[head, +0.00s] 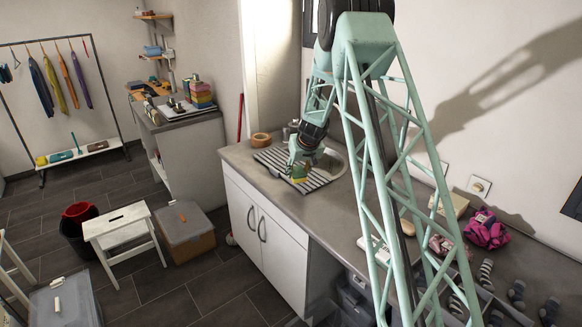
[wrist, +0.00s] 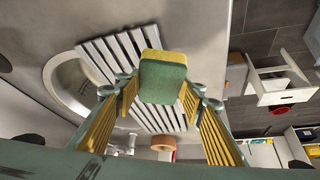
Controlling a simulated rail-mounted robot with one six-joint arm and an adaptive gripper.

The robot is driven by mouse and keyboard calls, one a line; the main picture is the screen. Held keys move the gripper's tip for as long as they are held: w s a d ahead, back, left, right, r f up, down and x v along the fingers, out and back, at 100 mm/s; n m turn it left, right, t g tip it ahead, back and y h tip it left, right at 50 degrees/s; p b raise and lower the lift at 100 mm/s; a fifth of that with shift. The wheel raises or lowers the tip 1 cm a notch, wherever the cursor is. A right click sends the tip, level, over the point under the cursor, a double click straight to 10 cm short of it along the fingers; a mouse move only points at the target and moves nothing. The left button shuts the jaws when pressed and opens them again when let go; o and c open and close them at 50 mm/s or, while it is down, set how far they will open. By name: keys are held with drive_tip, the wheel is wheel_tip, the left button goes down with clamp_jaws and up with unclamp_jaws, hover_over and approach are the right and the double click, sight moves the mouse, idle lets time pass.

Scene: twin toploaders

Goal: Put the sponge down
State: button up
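The sponge (wrist: 163,82), green with a yellow layer, sits between the yellow-padded fingertips of my gripper (wrist: 160,92) in the wrist view. Both pads appear to press on its sides. In the head view my gripper (head: 299,170) points down at the counter, and the sponge (head: 297,179) shows small and yellow-green at its tips. It is over the slatted drying rack (head: 270,157), which also shows behind it in the wrist view (wrist: 96,54). I cannot tell whether the sponge touches the slats.
A round sink (wrist: 62,80) lies beside the rack. A brown tape-like roll (head: 261,140) stands behind it on the counter (head: 290,203). The front counter strip is clear. A white stool (head: 122,226) stands on the floor.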

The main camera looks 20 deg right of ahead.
drive_tip(key=shift+w+d+f+p, duration=0.25)
drive_tip(key=shift+w+d+p, duration=0.5)
drive_tip(key=shift+w, duration=1.75)
drive_tip(key=shift+w+d+f+p, duration=0.4)
drive_tip(key=shift+w+d, duration=0.6)
drive_tip(key=shift+w, duration=1.5)
drive_tip(key=shift+w+d+f+p, duration=0.1)
drive_tip(key=shift+w+d+p, duration=0.7)
drive_tip(key=shift+w, duration=1.7)
drive_tip(key=shift+f, duration=1.75)
drive_tip(key=shift+f, duration=0.2)
drive_tip(key=o, duration=0.6)
drive_tip(key=shift+o, duration=0.2)
drive_tip(key=shift+r, duration=0.25)
drive_tip(key=d+v, duration=0.1)
drive_tip(key=v, duration=1.1)
drive_tip(key=shift+a+b, duration=0.4)
drive_tip(key=shift+r, duration=0.1)
